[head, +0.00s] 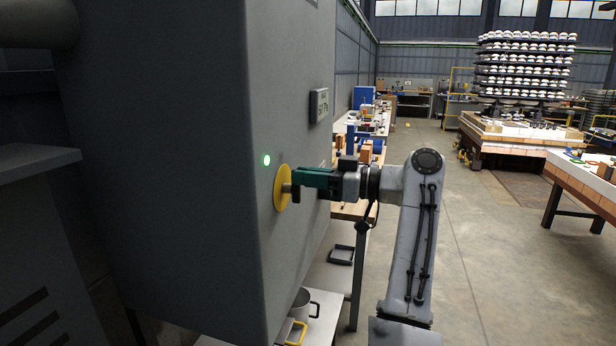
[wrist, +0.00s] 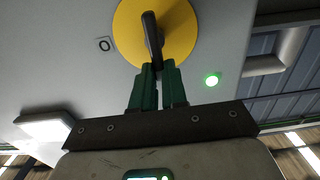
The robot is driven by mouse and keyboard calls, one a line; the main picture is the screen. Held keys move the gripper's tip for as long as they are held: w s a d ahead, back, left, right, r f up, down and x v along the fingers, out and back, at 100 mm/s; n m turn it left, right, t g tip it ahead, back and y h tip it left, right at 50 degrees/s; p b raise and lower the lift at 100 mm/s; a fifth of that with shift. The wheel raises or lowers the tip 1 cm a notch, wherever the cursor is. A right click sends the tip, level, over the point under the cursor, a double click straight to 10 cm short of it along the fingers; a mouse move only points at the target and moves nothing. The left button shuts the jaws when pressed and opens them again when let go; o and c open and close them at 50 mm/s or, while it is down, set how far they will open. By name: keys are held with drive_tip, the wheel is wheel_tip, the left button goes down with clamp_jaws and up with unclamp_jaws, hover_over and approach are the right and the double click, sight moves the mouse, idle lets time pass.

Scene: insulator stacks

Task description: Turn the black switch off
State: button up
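The black switch (wrist: 152,36) is a dark bar handle on a round yellow disc (wrist: 184,33), on the face of a grey cabinet. In the wrist view the bar runs nearly up and down, slightly tilted. My gripper (wrist: 160,70) has green fingers close together on either side of the bar's near end and looks shut on it. In the head view my gripper (head: 296,178) reaches the yellow disc (head: 281,188) from the right; the bar's far side is hidden. An "O" mark (wrist: 104,44) is left of the disc in the wrist view.
A green lamp (head: 265,160) glows on the grey cabinet (head: 190,120) near the disc. A small sign plate (head: 318,104) is higher up. A bench with a pot (head: 303,305) stands below. Open floor (head: 480,270) lies to the right.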

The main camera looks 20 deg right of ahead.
clamp_jaws()
drive_tip(key=m, duration=0.1)
drive_tip(key=m+p, duration=0.1)
drive_tip(key=w+m, duration=0.1)
drive_tip(key=shift+d+m, duration=0.35)
drive_tip(key=shift+m, duration=0.05)
drive_tip(key=m+p, duration=0.1)
drive_tip(key=m, duration=0.1)
drive_tip(key=m+p, duration=0.1)
drive_tip(key=w+m+p, duration=0.1)
drive_tip(key=m, duration=0.1)
drive_tip(key=shift+d+f+m, duration=0.3)
drive_tip(key=shift+d+f, duration=0.05)
drive_tip(key=m+p, duration=0.1)
drive_tip(key=m, duration=0.1)
drive_tip(key=f+m+p, duration=0.1)
drive_tip(key=m+p, duration=0.1)
drive_tip(key=shift+w+d, duration=0.2)
drive_tip(key=m+p, duration=0.2)
drive_tip(key=m, duration=0.1)
drive_tip(key=shift+w+f, duration=0.1)
drive_tip(key=shift+f, duration=0.25)
drive_tip(key=shift+d+f+m+p, duration=0.1)
drive_tip(key=shift+f+m+p, duration=0.35)
drive_tip(key=shift+m, duration=0.45)
